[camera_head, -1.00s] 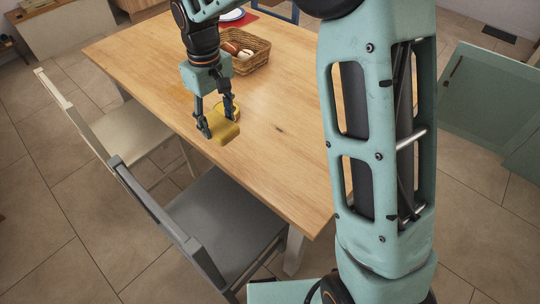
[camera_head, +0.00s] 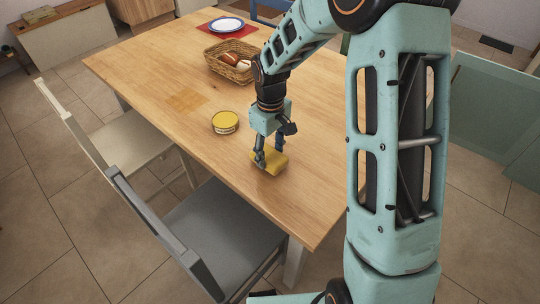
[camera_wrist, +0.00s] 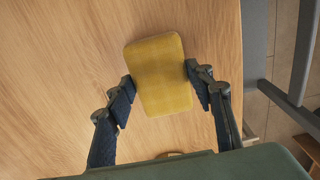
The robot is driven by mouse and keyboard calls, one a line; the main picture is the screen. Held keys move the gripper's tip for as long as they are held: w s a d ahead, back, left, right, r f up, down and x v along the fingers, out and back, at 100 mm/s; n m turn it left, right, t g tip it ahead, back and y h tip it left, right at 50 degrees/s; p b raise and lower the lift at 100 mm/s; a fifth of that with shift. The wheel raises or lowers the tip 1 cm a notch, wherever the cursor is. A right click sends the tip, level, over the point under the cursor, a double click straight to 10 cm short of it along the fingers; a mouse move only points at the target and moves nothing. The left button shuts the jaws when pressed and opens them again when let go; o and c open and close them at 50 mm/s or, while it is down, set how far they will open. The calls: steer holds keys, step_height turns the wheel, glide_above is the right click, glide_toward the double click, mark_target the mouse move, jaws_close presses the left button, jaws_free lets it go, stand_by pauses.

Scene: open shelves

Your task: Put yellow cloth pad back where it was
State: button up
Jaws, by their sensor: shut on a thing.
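The yellow cloth pad (camera_head: 268,163) is between the fingers of my gripper (camera_head: 270,158), over the near right part of the wooden table. In the wrist view the pad (camera_wrist: 160,72) is a rounded yellow block, and the fingers of my gripper (camera_wrist: 160,92) press on its left and right sides. I cannot tell whether the pad touches the table or hangs just above it. A round yellow tin (camera_head: 225,122) stands on the table to the left of my gripper.
A wicker basket (camera_head: 232,72) with bread-like items and a white plate (camera_head: 226,24) on a red mat stand farther back. A grey chair (camera_head: 215,228) and a cream chair (camera_head: 130,145) line the near left edge.

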mark_target(270, 156)
steer(key=shift+f, duration=0.65)
steer(key=shift+a, duration=0.1)
steer(key=shift+f, duration=0.2)
steer(key=o, duration=1)
steer(key=shift+r, duration=0.1)
step_height(270, 156, up, 12)
steer(key=shift+r+p, duration=0.15)
steer(key=shift+p, duration=0.5)
